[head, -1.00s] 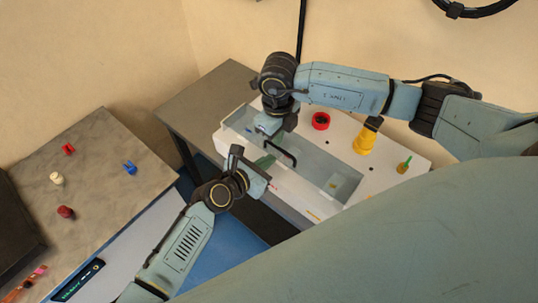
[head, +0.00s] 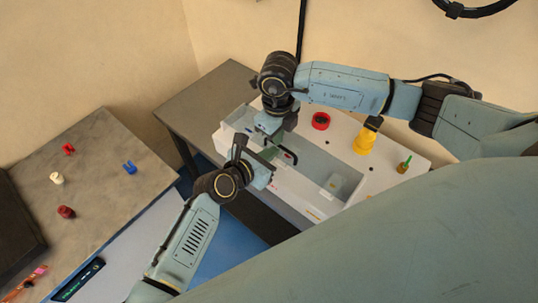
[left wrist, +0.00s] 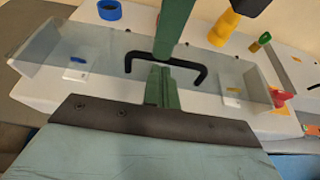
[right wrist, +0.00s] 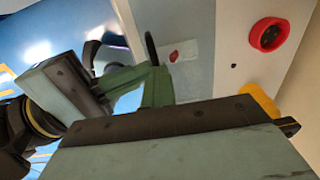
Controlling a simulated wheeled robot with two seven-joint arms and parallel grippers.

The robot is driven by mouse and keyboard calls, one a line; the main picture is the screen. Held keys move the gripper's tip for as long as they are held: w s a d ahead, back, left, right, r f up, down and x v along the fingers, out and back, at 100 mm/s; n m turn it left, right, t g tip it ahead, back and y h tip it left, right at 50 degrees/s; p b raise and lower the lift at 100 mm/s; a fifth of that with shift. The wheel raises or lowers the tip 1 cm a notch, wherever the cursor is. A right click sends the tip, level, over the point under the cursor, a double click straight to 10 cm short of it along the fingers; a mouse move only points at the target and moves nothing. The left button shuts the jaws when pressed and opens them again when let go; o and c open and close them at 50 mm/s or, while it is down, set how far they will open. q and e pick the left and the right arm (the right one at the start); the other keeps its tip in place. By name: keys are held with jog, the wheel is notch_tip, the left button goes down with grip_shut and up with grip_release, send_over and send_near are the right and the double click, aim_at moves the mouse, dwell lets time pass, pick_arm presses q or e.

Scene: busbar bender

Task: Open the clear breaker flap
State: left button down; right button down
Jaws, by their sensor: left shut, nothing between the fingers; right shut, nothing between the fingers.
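The clear breaker flap (head: 322,173) is a long transparent panel along the white housing (head: 400,182). Its black bar handle (head: 290,154) also shows in the left wrist view (left wrist: 165,62). I cannot tell whether the flap is raised. My left gripper (head: 272,172) is shut and empty; its green fingertips (left wrist: 160,72) are just in front of the handle, contact unclear. My right gripper (head: 270,141) is shut and empty above the flap, just left of the handle in the head view. In the right wrist view its fingers (right wrist: 156,72) are close to the left gripper's fingers (right wrist: 122,78).
A red ring (head: 320,121), a yellow piece (head: 364,141) and a green-handled piece (head: 404,164) stand on the housing behind the flap. A separate table (head: 100,180) at the left holds several small coloured parts. The wall is close behind.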

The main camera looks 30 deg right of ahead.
jog(key=shift+s+f, duration=0.1)
jog(key=shift+f, duration=0.05)
jog(key=c, duration=1.5)
grip_release()
jog(key=shift+a+f, duration=0.1)
jog(key=shift+a, duration=0.05)
jog(key=shift+c, duration=0.2)
jog(key=shift+s, duration=0.1)
